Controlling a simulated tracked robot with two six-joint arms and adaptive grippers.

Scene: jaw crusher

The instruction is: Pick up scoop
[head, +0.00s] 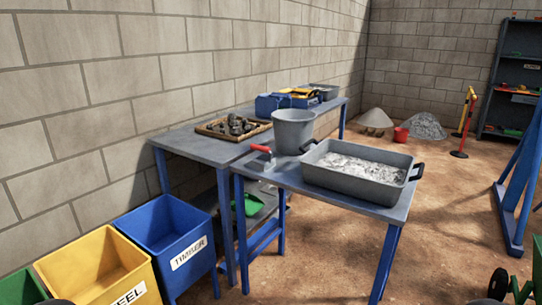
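A hand tool with a red handle (261,148) lies at the left end of the front table, beside the grey bucket (293,131). Its grey metal part (269,163) rests near the tabletop; it looks like the scoop, but its shape is too small to make out fully. A grey tray (352,187) with black handles and pale crushed material in it stands to its right on the same table. Neither of my grippers shows in the head view. No gripper is seen near the red-handled tool.
The front table (375,209) has blue legs. The table behind (190,147) holds a wooden tray of dark rocks (234,127) and a blue toolbox (270,104). A blue bin (168,232) and yellow bin (98,270) stand at left. Open floor (330,262) lies in front.

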